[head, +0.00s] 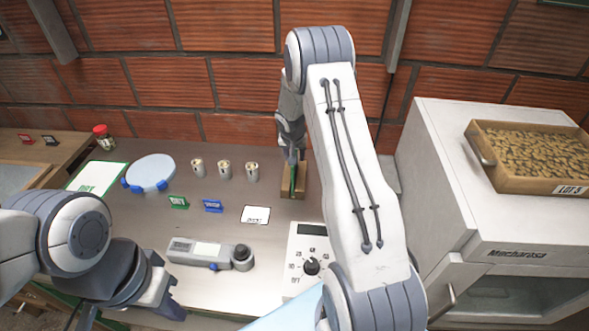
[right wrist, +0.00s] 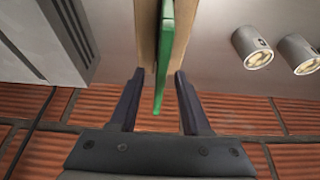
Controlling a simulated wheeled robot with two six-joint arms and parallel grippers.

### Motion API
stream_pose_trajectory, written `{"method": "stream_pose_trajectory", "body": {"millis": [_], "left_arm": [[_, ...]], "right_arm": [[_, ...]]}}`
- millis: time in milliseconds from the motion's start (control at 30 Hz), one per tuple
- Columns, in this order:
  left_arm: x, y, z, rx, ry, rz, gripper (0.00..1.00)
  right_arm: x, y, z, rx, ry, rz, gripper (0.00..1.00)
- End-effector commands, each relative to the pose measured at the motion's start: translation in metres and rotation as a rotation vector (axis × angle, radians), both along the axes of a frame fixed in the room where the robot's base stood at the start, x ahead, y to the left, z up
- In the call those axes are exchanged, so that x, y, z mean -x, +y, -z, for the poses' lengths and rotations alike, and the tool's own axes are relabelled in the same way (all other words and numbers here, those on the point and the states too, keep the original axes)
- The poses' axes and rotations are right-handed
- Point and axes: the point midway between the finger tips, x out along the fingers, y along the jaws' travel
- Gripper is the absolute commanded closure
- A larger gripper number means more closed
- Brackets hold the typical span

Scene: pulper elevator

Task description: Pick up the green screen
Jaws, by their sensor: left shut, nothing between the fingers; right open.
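The green screen (right wrist: 167,50) is a thin green panel standing on edge in a wooden holder (right wrist: 146,30). In the head view the green screen (head: 293,182) shows as a narrow strip in the wooden holder (head: 301,184), partly hidden by my right gripper (head: 292,158). In the right wrist view my right gripper (right wrist: 158,98) is open, one finger on each side of the panel's near end. Gaps show on both sides, so it is not clamped. My left gripper (head: 172,308) is shut and empty, low at the table's front left.
Several metal cans (head: 224,170) stand left of the holder. A green sign (head: 178,202), a blue sign (head: 213,206) and a white card (head: 256,215) are nearby. A handheld meter (head: 208,252) and a dial device (head: 309,262) lie in front. A white cabinet (head: 436,150) stands right.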

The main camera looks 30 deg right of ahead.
Motion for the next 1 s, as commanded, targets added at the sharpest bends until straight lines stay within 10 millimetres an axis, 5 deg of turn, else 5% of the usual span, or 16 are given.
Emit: {"method": "stream_pose_trajectory", "body": {"millis": [467, 600, 1000], "left_arm": [[0.0, 0.0001, 0.0034, 0.0, 0.0, 0.0, 1.0], [0.0, 0.0001, 0.0034, 0.0, 0.0, 0.0, 1.0], [0.0, 0.0001, 0.0034, 0.0, 0.0, 0.0, 1.0]], "right_arm": [[0.0002, 0.0, 0.0017, 0.0, 0.0, 0.0, 0.53], [0.0001, 0.0001, 0.0017, 0.0, 0.0, 0.0, 0.98], [0.0001, 0.0001, 0.0018, 0.0, 0.0, 0.0, 1.0]]}}
